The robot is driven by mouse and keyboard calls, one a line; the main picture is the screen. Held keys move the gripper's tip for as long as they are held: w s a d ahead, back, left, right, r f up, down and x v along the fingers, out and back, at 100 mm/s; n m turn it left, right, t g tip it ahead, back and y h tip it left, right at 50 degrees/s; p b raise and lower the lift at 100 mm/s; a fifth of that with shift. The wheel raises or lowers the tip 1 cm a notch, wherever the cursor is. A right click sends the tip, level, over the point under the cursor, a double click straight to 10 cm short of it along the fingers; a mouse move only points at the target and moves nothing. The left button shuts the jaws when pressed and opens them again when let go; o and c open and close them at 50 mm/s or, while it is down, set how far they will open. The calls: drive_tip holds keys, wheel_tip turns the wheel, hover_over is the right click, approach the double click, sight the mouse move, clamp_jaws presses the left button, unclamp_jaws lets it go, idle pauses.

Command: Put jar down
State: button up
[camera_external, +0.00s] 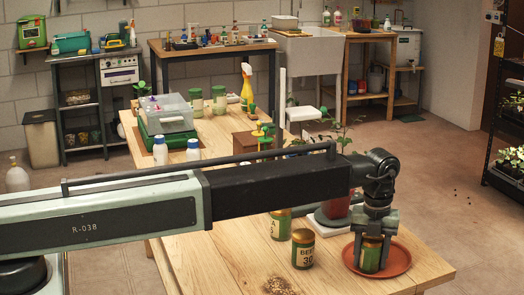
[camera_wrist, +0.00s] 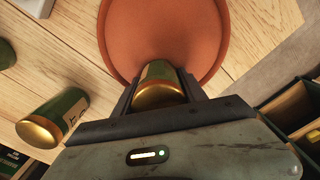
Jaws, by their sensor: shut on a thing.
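A green jar with a gold lid and a pale label (camera_external: 370,254) is between the fingers of my gripper (camera_external: 372,240), over the orange-brown saucer (camera_external: 401,262) at the table's right end. In the wrist view the jar's gold lid (camera_wrist: 160,94) shows between the two dark fingers (camera_wrist: 163,100), with the saucer (camera_wrist: 165,30) behind it. My gripper is shut on the jar. The jar stands about upright. Its base is partly hidden, so I cannot tell for certain whether it touches the saucer.
A jar labelled BEE 30 (camera_external: 302,250) stands left of the saucer, with another green jar (camera_external: 279,226) behind it. A potted plant (camera_external: 335,208) stands behind the saucer on a white base. Brown grains (camera_external: 279,286) lie near the front. Bare wood (camera_external: 215,262) is free at left.

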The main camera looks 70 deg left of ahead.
drive_tip(key=shift+f, duration=0.1)
drive_tip(key=o, duration=1.2)
drive_tip(key=shift+c, duration=0.2)
wheel_tip(320, 180, up, 13)
drive_tip(key=p, duration=1.2)
drive_tip(key=shift+f, duration=0.15)
drive_tip(key=s+n, duration=2.5)
drive_tip(key=s, duration=0.2)
drive_tip(key=shift+d+f, duration=0.15)
drive_tip(key=shift+d, duration=0.1)
drive_tip(key=o, duration=0.4)
drive_tip(key=shift+c, duration=0.2)
